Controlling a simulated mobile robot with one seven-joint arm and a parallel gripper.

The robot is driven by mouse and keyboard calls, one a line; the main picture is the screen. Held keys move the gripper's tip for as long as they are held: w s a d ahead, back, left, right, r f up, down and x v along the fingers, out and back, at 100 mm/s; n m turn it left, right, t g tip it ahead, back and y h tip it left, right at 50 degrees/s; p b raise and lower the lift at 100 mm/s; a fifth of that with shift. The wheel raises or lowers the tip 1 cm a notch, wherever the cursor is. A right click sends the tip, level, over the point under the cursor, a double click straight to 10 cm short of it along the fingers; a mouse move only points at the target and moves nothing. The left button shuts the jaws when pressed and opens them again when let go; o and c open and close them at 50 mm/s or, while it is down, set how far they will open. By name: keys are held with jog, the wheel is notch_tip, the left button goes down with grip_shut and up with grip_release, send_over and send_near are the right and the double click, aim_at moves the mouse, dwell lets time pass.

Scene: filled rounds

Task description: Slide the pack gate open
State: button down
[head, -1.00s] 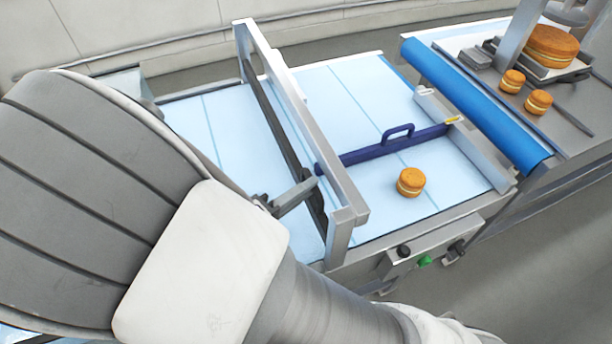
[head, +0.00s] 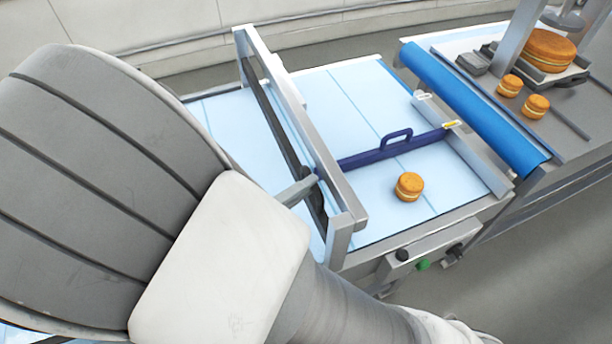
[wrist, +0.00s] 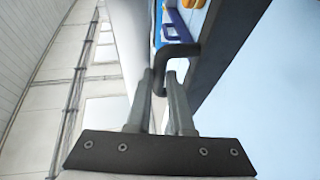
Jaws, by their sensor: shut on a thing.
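The pack gate appears to be the long dark panel (head: 272,118) under a pale metal frame that spans the light-blue belt. In the wrist view its dark face (wrist: 228,50) runs along the right of my fingers. A dark hooked handle (wrist: 181,52) stands out from that panel. My gripper (wrist: 163,80) is shut on this handle, with the fingers near its bent end. In the head view a grey finger (head: 297,191) reaches the panel near its front end. My arm hides the rest of the gripper and part of the belt.
A navy bar with a loop handle (head: 397,140) lies across the belt beyond the frame (head: 300,115). A round filled cake (head: 409,186) sits beside it. A blue roller (head: 475,108) and a station with several cakes (head: 510,85) stand at right.

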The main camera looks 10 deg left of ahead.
notch_tip(320, 180, up, 5)
jog(key=shift+r+p, duration=0.1)
jog(key=shift+p, duration=0.65)
jog(key=c, duration=0.8)
grip_release()
jog(key=shift+s, duration=0.1)
jog(key=b+v, duration=0.1)
jog(key=v, duration=1.6)
jog(key=shift+a+b, duration=0.15)
jog(key=shift+b, duration=0.25)
